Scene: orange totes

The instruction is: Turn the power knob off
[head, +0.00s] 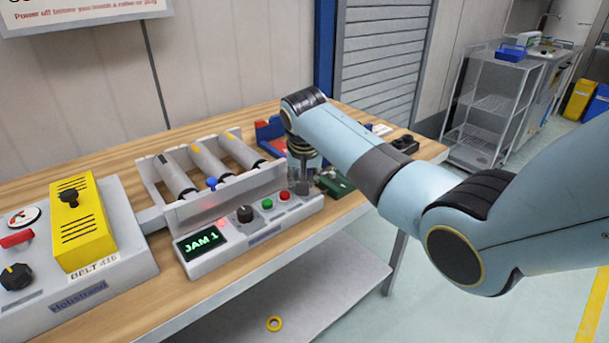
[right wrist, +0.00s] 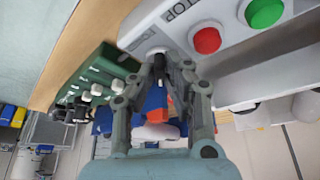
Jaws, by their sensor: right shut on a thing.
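A grey control panel (head: 262,232) stands on the wooden bench, its green display reading "JAM 1". It carries a black knob (head: 245,213), a green button (head: 267,204) and a red button (head: 284,196). My right gripper (head: 303,186) points down at the panel's right end, beyond the red button. In the right wrist view its fingers (right wrist: 160,64) are closed together on a small knob (right wrist: 157,50), mostly hidden by the fingertips. I cannot read any label on that knob. My left gripper is not in view.
A grey box (head: 110,285) with a yellow cover (head: 85,225) and a black knob (head: 17,277) stands at left. A roller tray (head: 218,202) sits behind the panel. A green item (head: 335,184) lies right of my gripper. A wire cart (head: 495,110) stands beyond the bench.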

